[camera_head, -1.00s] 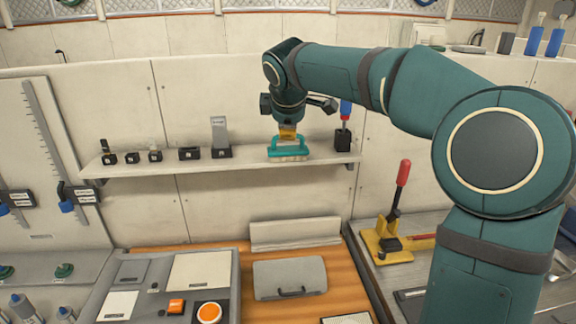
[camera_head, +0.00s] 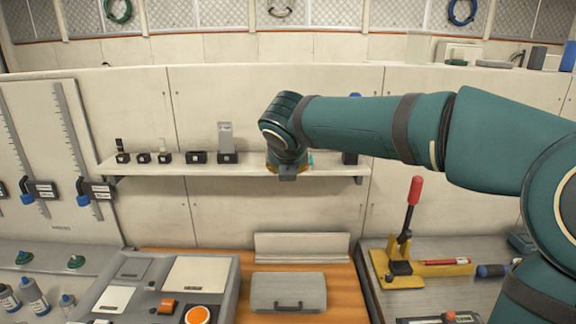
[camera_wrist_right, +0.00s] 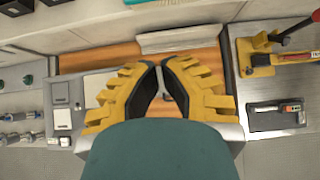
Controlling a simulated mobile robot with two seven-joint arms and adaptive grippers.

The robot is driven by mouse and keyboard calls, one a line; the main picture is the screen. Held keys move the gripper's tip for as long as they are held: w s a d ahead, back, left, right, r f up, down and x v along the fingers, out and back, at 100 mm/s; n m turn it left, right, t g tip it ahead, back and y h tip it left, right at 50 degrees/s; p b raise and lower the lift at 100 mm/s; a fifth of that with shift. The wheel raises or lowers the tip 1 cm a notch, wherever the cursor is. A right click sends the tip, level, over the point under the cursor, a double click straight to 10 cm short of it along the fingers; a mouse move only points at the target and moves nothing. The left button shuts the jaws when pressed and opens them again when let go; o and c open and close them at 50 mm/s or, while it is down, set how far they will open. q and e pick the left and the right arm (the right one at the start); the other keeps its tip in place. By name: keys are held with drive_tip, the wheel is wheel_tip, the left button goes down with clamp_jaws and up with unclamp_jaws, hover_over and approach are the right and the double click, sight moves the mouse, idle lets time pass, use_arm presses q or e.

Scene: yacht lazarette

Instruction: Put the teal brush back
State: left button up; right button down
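The teal brush is almost wholly hidden behind my right wrist in the head view. Only a small teal patch (camera_head: 309,157) shows at the wrist's right side, at shelf level. My right gripper (camera_head: 288,174) is in front of the shelf (camera_head: 222,169), mostly covered by the wrist. In the right wrist view its yellow fingers (camera_wrist_right: 162,72) lean toward each other with a narrow gap between their dark pads. No brush shows between them, and the scene below is visible through the gap. My left gripper is in neither view.
Several small black holders (camera_head: 165,157) and a grey upright piece (camera_head: 226,139) stand on the shelf's left part. A black holder (camera_head: 350,158) is near its right end. Below are a grey lidded case (camera_head: 288,291), a control panel (camera_head: 200,275) and a yellow tool with a red handle (camera_head: 412,205).

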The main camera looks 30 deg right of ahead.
drive_tip(key=w+d+f, duration=0.5)
drive_tip(key=w, duration=0.3)
drive_tip(key=shift+f+b, duration=0.15)
drive_tip(key=shift+b, duration=0.15)
drive_tip(key=w+d+p, duration=0.1)
drive_tip(key=w+p, duration=0.1)
drive_tip(key=p, duration=0.1)
idle(0.3)
